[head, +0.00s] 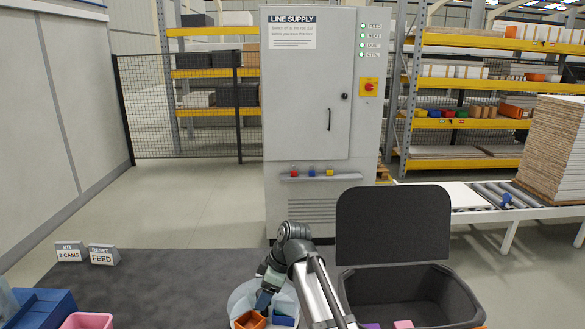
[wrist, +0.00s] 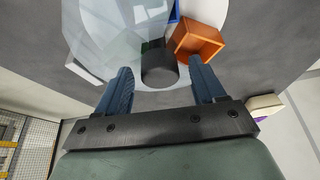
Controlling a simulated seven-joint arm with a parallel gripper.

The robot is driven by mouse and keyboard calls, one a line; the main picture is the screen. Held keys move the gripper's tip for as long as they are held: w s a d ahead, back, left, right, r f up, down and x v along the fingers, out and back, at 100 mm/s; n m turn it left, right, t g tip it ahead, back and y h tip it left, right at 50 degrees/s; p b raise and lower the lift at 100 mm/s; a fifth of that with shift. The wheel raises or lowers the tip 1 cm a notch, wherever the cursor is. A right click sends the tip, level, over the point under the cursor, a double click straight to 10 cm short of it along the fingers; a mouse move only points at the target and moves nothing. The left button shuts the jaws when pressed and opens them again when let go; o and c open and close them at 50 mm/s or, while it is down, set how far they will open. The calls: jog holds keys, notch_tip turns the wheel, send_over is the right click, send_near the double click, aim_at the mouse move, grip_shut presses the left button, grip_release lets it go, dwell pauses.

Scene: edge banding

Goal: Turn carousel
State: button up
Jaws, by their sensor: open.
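The carousel is a pale round disc (head: 238,298) at the lower middle of the head view, partly hidden by my arm. It bears an orange open box (head: 250,320) and a blue box (head: 284,320). In the wrist view the carousel (wrist: 205,12) shows a clear faceted cover (wrist: 105,35), the orange box (wrist: 198,42) and a dark upright knob (wrist: 159,70). My gripper (wrist: 161,78) is open, with one blue finger on each side of the knob. Gaps show between fingers and knob. In the head view my gripper (head: 267,290) is over the carousel.
A black bin (head: 412,282) with a raised lid (head: 393,226) stands to the right; pink and orange pieces show at its near edge. Blue bins (head: 45,305) and a pink bin (head: 86,321) are at lower left. Signs reading KIT (head: 70,251) and FEED (head: 103,255) stand on the dark table.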

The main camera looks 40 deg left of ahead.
jog(key=shift+s+d+m, duration=0.1)
jog(key=shift+m, duration=0.4)
jog(key=a+v, duration=0.1)
jog(key=v, duration=1.3)
jog(key=w+a+r+n+g+y, duration=0.1)
jog(key=w+a+r+n+y, duration=0.1)
jog(key=w+r+y, duration=0.3)
jog(key=w+a+r+n+g+y, duration=0.2)
jog(key=w+a+r+y, duration=0.1)
jog(key=r, duration=1)
jog(key=shift+w+a+r+y, duration=0.3)
jog(key=shift+w+a+y, duration=0.1)
jog(key=shift+w+y, duration=0.55)
